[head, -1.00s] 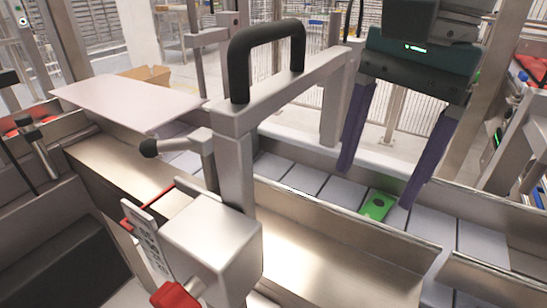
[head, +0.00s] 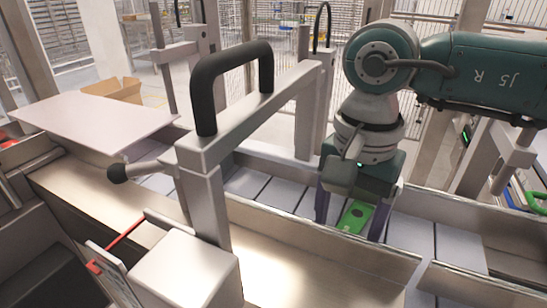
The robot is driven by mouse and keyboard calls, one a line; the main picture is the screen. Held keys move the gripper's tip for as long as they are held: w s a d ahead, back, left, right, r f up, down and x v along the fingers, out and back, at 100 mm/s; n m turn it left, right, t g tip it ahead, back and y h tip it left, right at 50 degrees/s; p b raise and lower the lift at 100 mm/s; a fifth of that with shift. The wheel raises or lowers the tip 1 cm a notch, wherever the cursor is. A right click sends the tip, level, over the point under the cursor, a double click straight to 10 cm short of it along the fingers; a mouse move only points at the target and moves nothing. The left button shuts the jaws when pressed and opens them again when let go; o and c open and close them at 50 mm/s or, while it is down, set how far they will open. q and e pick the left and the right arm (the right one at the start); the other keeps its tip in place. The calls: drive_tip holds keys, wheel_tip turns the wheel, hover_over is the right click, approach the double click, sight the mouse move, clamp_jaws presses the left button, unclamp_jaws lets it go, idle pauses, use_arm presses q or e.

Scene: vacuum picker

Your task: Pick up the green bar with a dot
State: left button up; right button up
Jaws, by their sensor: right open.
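The green bar with a dark dot (head: 353,217) lies flat on the pale slats of the conveyor, right of the picture's middle. My right gripper (head: 350,214) points down over it with its two purple fingers apart, one on the left of the bar and one on the right. The fingers' lower ends are low near the slats. Whether they touch the bar cannot be told. My left gripper is not in the head view.
The conveyor (head: 408,233) runs between metal side walls. A metal frame with a black handle (head: 228,72) rises left of my right arm. A pale flat panel (head: 95,120) and a cardboard box (head: 113,90) are at the left. Wire fencing stands behind.

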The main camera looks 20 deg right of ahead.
clamp_jaws()
idle(0.5)
drive_tip(key=shift+r, duration=0.1)
